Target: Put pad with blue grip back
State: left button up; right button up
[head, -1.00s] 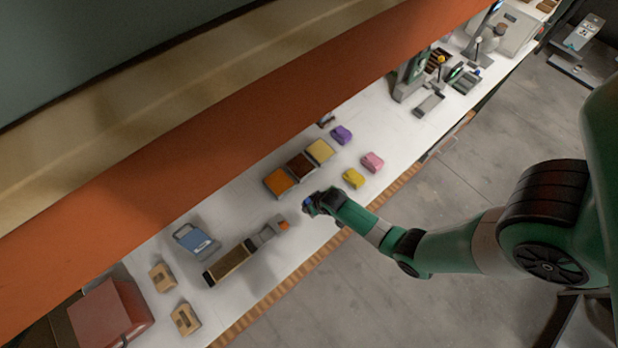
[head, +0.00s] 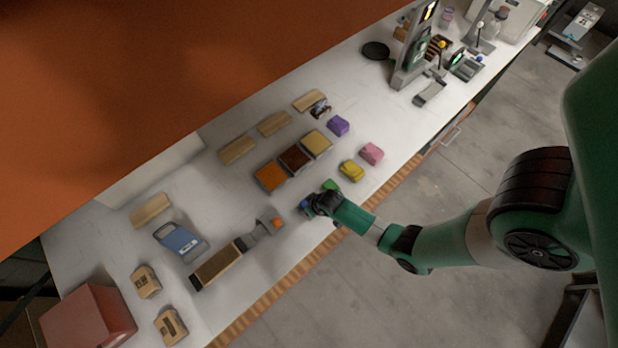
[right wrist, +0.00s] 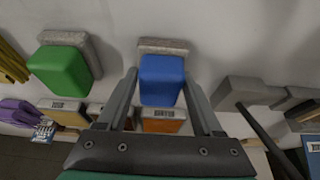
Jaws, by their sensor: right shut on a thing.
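The pad with the blue grip shows in the right wrist view: a blue block (right wrist: 161,78) on a grey slab (right wrist: 163,45). My right gripper (right wrist: 160,84) is shut on the blue grip, one finger on each side. In the head view my right gripper (head: 312,204) is low over the front of the white table, and the blue grip (head: 304,203) shows at its tip. I cannot tell whether the pad touches the table. A pad with a green grip (right wrist: 62,70) stands beside it at left in the right wrist view. My left gripper is not in view.
Orange (head: 271,177), brown (head: 295,158) and yellow (head: 316,143) trays stand behind the gripper.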

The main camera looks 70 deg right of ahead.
jog(key=shift+f, duration=0.25)
jog(key=o, duration=1.3)
jog(key=p+v, duration=0.6)
jog(key=v, duration=0.1)
jog(key=shift+w+d+r, duration=0.1)
jog(key=shift+w+r, duration=0.1)
jog(key=shift+r, duration=0.1)
jog(key=shift+s+r+p, duration=0.2)
jog(key=shift+r+p, duration=0.05)
jog(key=shift+p, duration=0.25)
jog(key=shift+f, duration=0.1)
